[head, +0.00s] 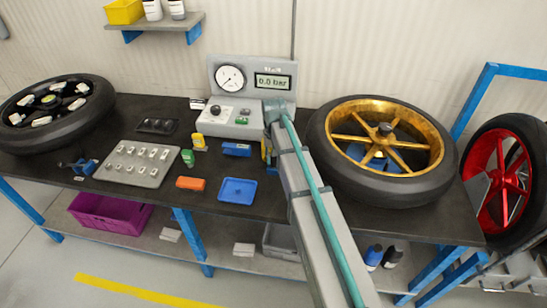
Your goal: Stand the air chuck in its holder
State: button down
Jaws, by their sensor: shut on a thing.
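My arm reaches in from the bottom right of the head view, and its far joint is in front of the grey gauge unit (240,116). My gripper is hidden behind my own arm, so its jaws and anything in them do not show. I cannot pick out the air chuck. A small blue and yellow part (265,150) shows at the left edge of my arm, but I cannot tell what it is. I cannot clearly identify the holder. A black block with round recesses (157,126) and a blue block (236,149) are on the dark bench (130,195).
A gold-rimmed wheel (335,118) lies right of my arm, a black wheel (20,104) far left. A grey tray of small parts (118,176), green bottle (188,157), yellow bottle (199,141), orange block (190,183) and blue tray (238,183) occupy the middle.

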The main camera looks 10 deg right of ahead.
dwell(0.3)
jog(key=c, duration=0.9)
grip_release()
jog(key=o, duration=0.4)
jog(key=shift+r+p, duration=2.2)
jog(key=shift+r, duration=1.3)
jog(key=shift+s, duration=0.1)
